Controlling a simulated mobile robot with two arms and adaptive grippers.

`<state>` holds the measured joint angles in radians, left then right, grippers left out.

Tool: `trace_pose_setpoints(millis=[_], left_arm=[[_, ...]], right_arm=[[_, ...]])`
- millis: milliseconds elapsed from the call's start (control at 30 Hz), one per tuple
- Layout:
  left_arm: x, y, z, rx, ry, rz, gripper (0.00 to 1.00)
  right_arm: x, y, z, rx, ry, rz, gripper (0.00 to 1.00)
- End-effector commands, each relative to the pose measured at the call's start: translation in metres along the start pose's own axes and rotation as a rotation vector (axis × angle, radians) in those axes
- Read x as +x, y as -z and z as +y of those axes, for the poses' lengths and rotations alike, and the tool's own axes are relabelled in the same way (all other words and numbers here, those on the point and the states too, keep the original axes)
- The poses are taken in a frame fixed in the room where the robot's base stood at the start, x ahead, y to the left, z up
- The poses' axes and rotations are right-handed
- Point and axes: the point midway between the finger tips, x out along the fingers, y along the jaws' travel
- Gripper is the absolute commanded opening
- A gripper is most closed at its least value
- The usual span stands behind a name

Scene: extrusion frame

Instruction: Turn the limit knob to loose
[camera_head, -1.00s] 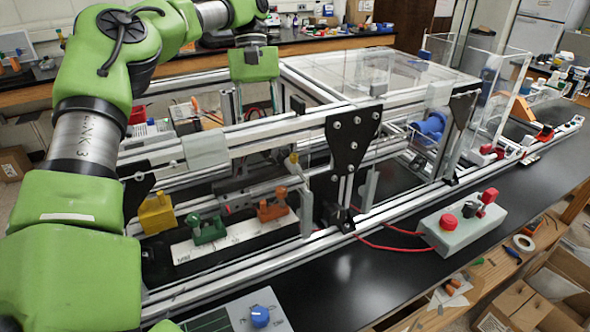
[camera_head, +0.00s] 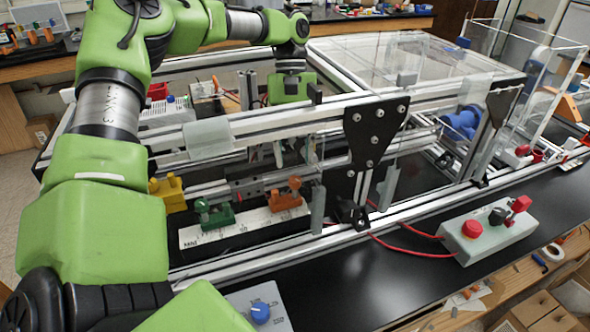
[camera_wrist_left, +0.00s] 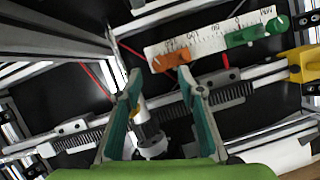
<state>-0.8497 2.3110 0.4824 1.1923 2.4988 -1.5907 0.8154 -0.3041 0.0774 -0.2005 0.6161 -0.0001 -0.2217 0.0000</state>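A blue round knob (camera_head: 260,313) sits on a light grey panel at the bottom of the head view. Its lettering is too small to read, and part of the panel is cut off. My left gripper (camera_wrist_left: 160,73) is well away from it, pointing down behind the frame's front rail. The two teal fingers are spread apart. A grey and white cylindrical part (camera_wrist_left: 150,140) shows between them in the wrist view; I cannot tell whether they touch it. In the head view the left fingers are largely hidden. My right gripper is not in view.
A ruler strip (camera_head: 240,226) carries a green clamp (camera_head: 216,214) and an orange clamp (camera_head: 287,196), with a yellow clamp (camera_head: 168,194) beside it. A pale box with a red button (camera_head: 471,229) lies right. The black table between it and the knob panel is clear.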

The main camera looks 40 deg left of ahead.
Motion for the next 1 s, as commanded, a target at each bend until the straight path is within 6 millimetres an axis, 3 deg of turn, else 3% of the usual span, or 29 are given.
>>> trace_pose_setpoints(millis=[233, 633, 800, 1000], left_arm=[[0.035, -0.001, -0.001, 0.0, 0.002, -0.001, 0.35], [0.043, 0.0, 0.0, 0.0, 0.0, 0.0, 0.35], [0.043, 0.0, 0.0, 0.0, 0.0, 0.0, 0.0], [0.043, 0.0, 0.0, -0.004, -0.001, 0.0, 0.0]], right_arm=[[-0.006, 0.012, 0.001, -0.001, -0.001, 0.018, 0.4], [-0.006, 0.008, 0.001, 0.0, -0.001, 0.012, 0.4], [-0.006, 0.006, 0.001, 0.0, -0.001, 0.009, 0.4], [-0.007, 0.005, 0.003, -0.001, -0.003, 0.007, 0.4]])
